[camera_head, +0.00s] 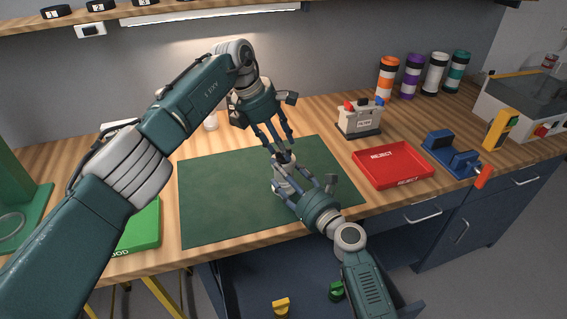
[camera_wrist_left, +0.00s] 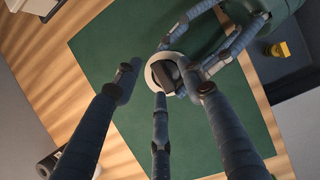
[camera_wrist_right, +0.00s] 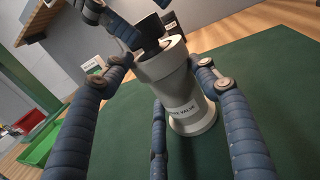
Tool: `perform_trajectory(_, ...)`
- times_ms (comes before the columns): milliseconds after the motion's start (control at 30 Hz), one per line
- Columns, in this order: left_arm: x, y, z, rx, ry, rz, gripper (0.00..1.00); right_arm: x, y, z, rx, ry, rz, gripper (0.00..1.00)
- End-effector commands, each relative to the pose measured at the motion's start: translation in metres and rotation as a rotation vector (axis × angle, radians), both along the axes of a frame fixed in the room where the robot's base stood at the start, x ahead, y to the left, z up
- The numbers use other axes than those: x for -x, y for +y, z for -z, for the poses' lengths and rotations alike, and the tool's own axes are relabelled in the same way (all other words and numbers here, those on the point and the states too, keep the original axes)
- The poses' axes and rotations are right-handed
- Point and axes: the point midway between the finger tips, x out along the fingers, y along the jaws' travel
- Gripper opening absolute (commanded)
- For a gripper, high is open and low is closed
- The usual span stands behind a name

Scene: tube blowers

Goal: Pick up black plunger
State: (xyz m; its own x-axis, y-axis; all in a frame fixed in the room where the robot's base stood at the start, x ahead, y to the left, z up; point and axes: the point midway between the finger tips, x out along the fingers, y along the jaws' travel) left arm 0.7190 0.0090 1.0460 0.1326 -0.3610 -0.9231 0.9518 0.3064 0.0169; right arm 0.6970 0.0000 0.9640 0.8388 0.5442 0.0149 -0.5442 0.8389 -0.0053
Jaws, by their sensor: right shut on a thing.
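The black plunger (camera_head: 284,157) stands in the top of a pale grey cylindrical valve body (camera_head: 281,184) on the green mat (camera_head: 215,205). In the left wrist view the plunger (camera_wrist_left: 164,75) shows dark inside the body's pale ring. My left gripper (camera_head: 279,146) is above, pointing down, its fingers spread around the plunger with a gap on the left side. My right gripper (camera_head: 289,181) is shut on the valve body from the front right. In the right wrist view the valve body (camera_wrist_right: 178,90) is upright between its fingers, and left gripper fingers partly hide the plunger (camera_wrist_right: 151,30).
A red REJECT tray (camera_head: 366,178) lies right of the mat and a green tray (camera_head: 143,232) lies left. A grey box with terminals (camera_head: 358,120), a blue fixture (camera_head: 452,157) and several coloured cylinders (camera_head: 388,78) stand further right. The mat around the valve body is clear.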

Motion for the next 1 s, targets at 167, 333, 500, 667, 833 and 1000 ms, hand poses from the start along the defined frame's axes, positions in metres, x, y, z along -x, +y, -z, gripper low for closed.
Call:
perform_trajectory(167,0.000,0.000,0.001,0.000,0.000,0.000,0.01,0.004,-0.001,0.017,0.016,0.022,-0.003,0.26)
perform_trajectory(333,0.000,0.000,0.000,0.001,-0.001,0.001,0.00,0.004,-0.001,0.017,0.016,0.022,-0.003,0.26)
perform_trajectory(500,0.000,0.000,-0.004,0.001,-0.002,0.001,0.00,0.004,-0.001,0.017,0.016,0.022,-0.003,0.26)
perform_trajectory(667,-0.001,-0.001,-0.028,0.000,-0.005,0.001,0.00,0.004,-0.001,0.017,0.016,0.022,-0.002,0.26)
perform_trajectory(833,-0.001,-0.001,-0.065,0.000,-0.005,0.001,0.00,0.004,-0.001,0.017,0.016,0.022,-0.002,0.26)
perform_trajectory(1000,0.000,-0.001,-0.089,0.000,-0.001,0.000,0.00,0.004,-0.001,0.017,0.016,0.022,-0.003,0.26)
